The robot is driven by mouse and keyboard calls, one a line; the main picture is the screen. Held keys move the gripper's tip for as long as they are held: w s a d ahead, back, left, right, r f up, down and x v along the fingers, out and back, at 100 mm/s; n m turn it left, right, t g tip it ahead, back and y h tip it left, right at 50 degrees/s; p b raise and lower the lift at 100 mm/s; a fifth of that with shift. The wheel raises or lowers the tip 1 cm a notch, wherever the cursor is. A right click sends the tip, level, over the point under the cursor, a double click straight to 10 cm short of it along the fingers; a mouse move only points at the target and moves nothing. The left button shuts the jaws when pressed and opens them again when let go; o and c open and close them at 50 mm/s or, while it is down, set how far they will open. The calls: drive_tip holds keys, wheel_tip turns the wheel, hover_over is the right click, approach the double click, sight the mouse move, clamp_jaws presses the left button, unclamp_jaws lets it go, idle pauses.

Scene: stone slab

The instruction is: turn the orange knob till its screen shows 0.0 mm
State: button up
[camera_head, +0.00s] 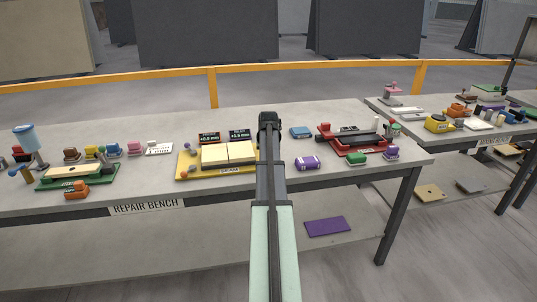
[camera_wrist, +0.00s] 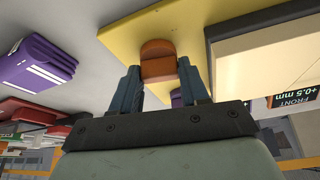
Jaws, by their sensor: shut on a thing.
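In the wrist view an orange knob (camera_wrist: 158,62) with a rounded top sits at the yellow base (camera_wrist: 112,40). My gripper (camera_wrist: 158,72) has a blue-grey finger on either side of the knob and is shut on it. A dark screen (camera_wrist: 294,92) in that view is labelled FRONT and reads +0.5 mm. In the head view the yellow base (camera_head: 190,171) carries two pale plates (camera_head: 228,154). Two small dark screens (camera_head: 209,138) stand behind it; their readings are too small to be sure of. My arm hides the right end of the base and my gripper there.
A purple block (camera_head: 307,162), a blue block (camera_head: 301,132) and a red fixture (camera_head: 355,143) stand right of my arm. A green fixture (camera_head: 75,176) and several small coloured pieces are at the left. Bare bench top (camera_head: 130,185) lies between the green fixture and yellow base.

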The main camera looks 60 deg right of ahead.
drive_tip(key=m+g, duration=0.1)
drive_tip(key=m, duration=0.3)
drive_tip(key=shift+w+h, duration=0.15)
drive_tip(key=shift+h, duration=0.25)
drive_tip(key=shift+m+g, duration=0.8)
drive_tip(key=shift+m, duration=0.9)
drive_tip(key=o, duration=1.1)
drive_tip(key=shift+c, duration=0.2)
drive_tip(key=shift+a+r, duration=0.1)
drive_tip(key=shift+r, duration=0.05)
drive_tip(key=v, duration=1.3)
drive_tip(key=shift+a+r, duration=0.15)
drive_tip(key=shift+r, duration=0.05)
drive_tip(key=shift+w, duration=0.25)
